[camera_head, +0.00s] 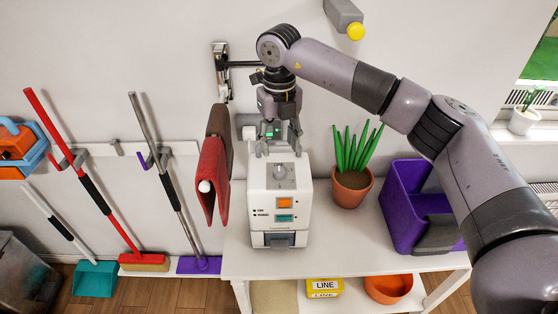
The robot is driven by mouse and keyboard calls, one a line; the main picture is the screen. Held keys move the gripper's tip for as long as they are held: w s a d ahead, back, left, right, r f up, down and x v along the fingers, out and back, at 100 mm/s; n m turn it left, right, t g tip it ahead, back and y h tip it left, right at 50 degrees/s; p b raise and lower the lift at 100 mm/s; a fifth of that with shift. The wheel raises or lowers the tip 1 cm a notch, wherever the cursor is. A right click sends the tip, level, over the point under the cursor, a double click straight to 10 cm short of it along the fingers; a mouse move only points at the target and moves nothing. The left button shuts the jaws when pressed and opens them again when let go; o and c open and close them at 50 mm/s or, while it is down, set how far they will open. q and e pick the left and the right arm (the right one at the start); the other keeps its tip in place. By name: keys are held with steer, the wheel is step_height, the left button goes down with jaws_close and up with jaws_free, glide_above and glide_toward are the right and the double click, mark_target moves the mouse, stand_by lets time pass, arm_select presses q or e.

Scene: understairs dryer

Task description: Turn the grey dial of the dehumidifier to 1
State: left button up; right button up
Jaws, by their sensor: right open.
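The dehumidifier (266,211) is a white box standing upright on the white table. Its grey dial (281,171) sits on the sloped upper face, above an orange and a teal button. Which mark the dial points to is too small to read. My right gripper (278,149) is open and points down, just above and behind the dial, near the top of the dehumidifier. Its fingers look apart from the dial and hold nothing. My left gripper is not in view.
A red cloth (213,171) hangs close left of the dehumidifier. A potted plant (351,188) and a purple caddy (403,201) stand to its right on the white table (335,250). Brooms hang on the left wall. A grey device with a yellow knob (355,31) is up on the wall.

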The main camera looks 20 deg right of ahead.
mark_target(279, 170)
step_height(279, 170, down, 7)
steer(key=shift+f+p, duration=0.1)
steer(key=shift+p, duration=1)
steer(key=shift+f, duration=0.45)
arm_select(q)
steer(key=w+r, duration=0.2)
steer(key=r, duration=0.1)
arm_select(e)
steer(key=shift+c, duration=0.2)
jaws_close()
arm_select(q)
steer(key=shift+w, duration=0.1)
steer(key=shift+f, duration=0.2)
